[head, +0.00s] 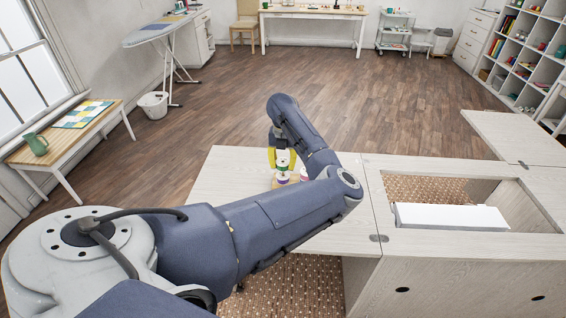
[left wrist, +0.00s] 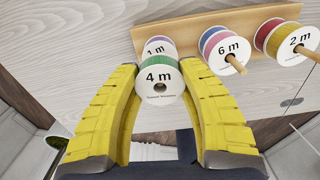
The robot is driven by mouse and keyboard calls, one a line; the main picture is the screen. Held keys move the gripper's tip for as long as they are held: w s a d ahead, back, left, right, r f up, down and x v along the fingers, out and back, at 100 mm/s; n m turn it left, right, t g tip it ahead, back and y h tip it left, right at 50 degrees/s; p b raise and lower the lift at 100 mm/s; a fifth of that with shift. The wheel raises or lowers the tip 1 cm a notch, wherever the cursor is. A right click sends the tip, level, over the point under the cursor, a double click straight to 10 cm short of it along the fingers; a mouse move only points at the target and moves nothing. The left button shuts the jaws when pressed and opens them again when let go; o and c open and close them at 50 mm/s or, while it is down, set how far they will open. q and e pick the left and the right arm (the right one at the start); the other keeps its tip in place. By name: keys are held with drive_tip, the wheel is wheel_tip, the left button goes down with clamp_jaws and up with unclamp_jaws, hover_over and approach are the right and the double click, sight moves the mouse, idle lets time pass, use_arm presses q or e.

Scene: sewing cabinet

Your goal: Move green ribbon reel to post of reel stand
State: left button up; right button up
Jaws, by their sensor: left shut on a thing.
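The green ribbon reel (left wrist: 158,84), marked "4 m", sits between the yellow fingers of my left gripper (left wrist: 160,72) in the left wrist view. My left gripper (head: 283,158) is shut on it above the cabinet top in the head view. The wooden reel stand (left wrist: 190,30) lies just beyond. A purple reel (left wrist: 158,47), marked "1 m", is directly behind the green one. The green reel's centre hole looks dark, with no post tip showing through. I cannot tell whether it touches the purple reel. My right gripper is out of view.
A "6 m" reel (left wrist: 224,50) and a "2 m" reel (left wrist: 285,40) sit on other posts of the stand, whose tips stick out. The cabinet top (head: 230,165) is clear around the stand. A recess holding a white block (head: 450,217) is at the right.

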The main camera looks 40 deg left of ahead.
use_arm(q)
drive_tip(key=o, duration=1.1)
drive_tip(key=shift+c, duration=0.2)
drive_tip(key=shift+r, duration=0.1)
wheel_tip(320, 180, up, 12)
